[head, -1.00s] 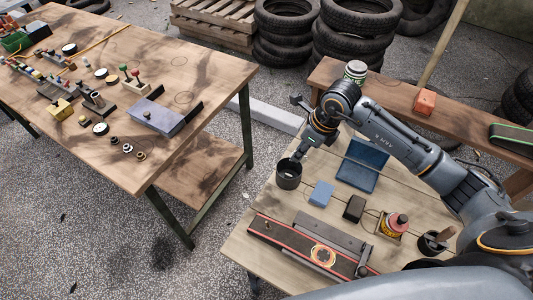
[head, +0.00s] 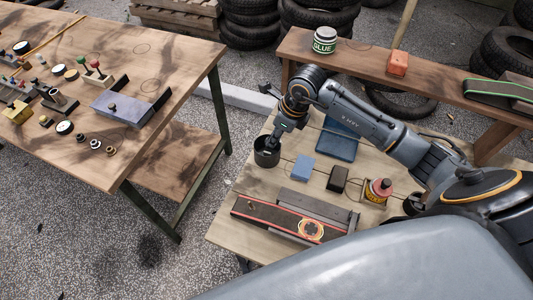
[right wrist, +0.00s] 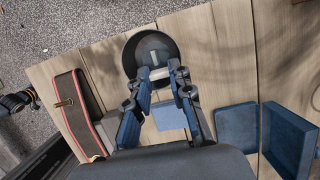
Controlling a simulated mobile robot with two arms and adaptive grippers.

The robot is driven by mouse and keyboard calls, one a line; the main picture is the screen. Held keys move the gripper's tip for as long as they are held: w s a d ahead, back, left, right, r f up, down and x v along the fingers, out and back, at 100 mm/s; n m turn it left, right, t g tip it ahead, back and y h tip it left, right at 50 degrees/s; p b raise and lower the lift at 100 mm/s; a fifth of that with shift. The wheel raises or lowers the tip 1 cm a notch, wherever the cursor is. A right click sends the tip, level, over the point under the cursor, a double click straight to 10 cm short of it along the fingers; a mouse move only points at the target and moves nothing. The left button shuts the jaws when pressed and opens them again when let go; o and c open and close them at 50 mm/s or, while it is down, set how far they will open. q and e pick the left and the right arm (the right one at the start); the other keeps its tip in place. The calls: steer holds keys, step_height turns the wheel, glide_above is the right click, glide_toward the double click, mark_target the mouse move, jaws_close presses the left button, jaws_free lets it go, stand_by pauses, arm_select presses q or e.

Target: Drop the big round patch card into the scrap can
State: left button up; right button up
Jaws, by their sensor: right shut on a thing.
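The scrap can appears to be the dark round can (head: 266,157) at the far left corner of the wooden bench top; it also shows in the right wrist view (right wrist: 131,62). My right gripper (head: 274,140) is at the can's mouth. In the right wrist view its fingertips (right wrist: 161,74) are shut on a small pale piece over the can. A grey round shape (right wrist: 152,50) shows inside the can's rim; I cannot tell whether it is the patch card or the can's floor. My left gripper is not in view.
A blue block (head: 302,168), a black block (head: 337,179), a red-topped tin (head: 377,190) and a blue tray (head: 338,143) stand on the bench. A long dark strip with red edges (head: 265,212) lies along its front. Another table (head: 150,70) with many small parts stands left.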

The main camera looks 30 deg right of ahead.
steer(key=o, duration=0.8)
steer(key=v, duration=1.2)
